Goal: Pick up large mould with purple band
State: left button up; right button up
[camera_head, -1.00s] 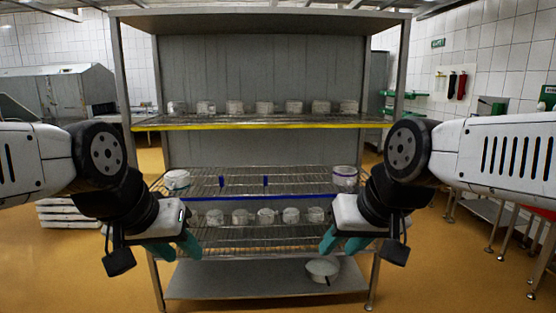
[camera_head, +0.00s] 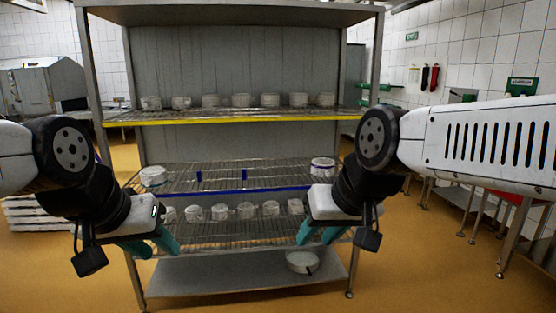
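A large white mould (camera_head: 322,168) stands at the right end of the rack's middle shelf. A thin dark band shows near its top, but its colour is hard to tell here. Another white mould (camera_head: 153,176) stands at the left end of the same shelf. My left gripper (camera_head: 154,249) has its teal fingers apart and is empty, in front of the rack and below the left mould. My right gripper (camera_head: 318,239) is also open and empty, in front of the rack and below the right mould. Neither gripper touches a mould.
The metal rack has a yellow-edged upper shelf (camera_head: 230,121) with several small moulds and a blue-edged middle shelf (camera_head: 220,191). Several small moulds stand on the shelf below. A white bowl-like mould (camera_head: 302,262) sits on the bottom shelf (camera_head: 220,274). Tables stand at the right.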

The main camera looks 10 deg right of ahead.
aim_at(321, 168)
jog(key=z, duration=0.45)
jog(key=i+z, duration=0.2)
jog(key=z, duration=0.25)
jog(key=i+j+z, duration=0.2)
jog(key=z, duration=0.3)
jog(key=i+j+z, duration=0.2)
jog(key=z, duration=0.25)
jog(key=i+j+z, duration=0.1)
jog(key=j, duration=0.25)
jog(key=i+j, duration=0.25)
jog(key=j, duration=0.15)
jog(key=i+j+z, duration=0.15)
jog(key=j, duration=0.2)
jog(key=i+j, duration=0.2)
jog(key=j, duration=0.2)
jog(key=i+j+z, duration=0.15)
jog(key=j, duration=0.25)
